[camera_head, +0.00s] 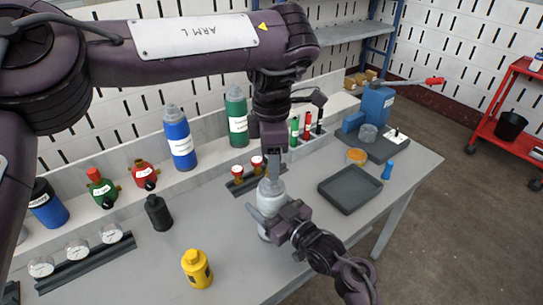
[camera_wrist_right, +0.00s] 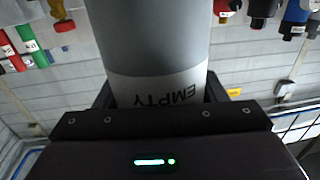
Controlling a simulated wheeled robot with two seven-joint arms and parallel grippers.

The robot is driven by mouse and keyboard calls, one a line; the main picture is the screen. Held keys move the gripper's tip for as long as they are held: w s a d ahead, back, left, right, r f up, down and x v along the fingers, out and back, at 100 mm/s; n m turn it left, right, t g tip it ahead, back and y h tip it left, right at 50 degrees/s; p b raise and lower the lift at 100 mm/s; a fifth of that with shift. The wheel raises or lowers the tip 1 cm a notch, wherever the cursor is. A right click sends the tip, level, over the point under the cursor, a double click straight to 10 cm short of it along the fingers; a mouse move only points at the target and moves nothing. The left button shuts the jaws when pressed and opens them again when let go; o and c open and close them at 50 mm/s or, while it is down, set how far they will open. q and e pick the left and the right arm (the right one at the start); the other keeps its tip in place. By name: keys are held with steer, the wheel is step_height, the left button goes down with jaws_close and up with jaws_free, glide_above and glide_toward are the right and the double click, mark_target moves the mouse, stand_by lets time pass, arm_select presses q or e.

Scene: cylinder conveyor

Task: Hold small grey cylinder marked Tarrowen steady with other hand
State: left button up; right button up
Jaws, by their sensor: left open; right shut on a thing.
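A small grey cylinder (camera_head: 269,187) stands upright near the middle of the bench, narrowing at its top. My right gripper (camera_head: 270,217) is shut around its body from the lower right. In the right wrist view the grey cylinder (camera_wrist_right: 155,35) fills the middle, between the fingers, with a pale label reading EMPTY upside down. I cannot read the name Tarrowen on it. My left gripper (camera_head: 270,160) points down, open, right over the cylinder's top. Whether it touches the top I cannot tell.
Blue (camera_head: 179,139) and green (camera_head: 237,117) cylinders stand at the back. A low rack with red-capped items (camera_head: 257,164) is close behind.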

arm_select(q)
steer(key=shift+f, duration=0.1)
steer(key=shift+f, duration=1.2)
steer(key=c, duration=1.1)
steer(key=n, duration=0.6)
steer(key=shift+n, duration=1)
steer(key=n, duration=0.4)
steer(key=shift+r, duration=0.1)
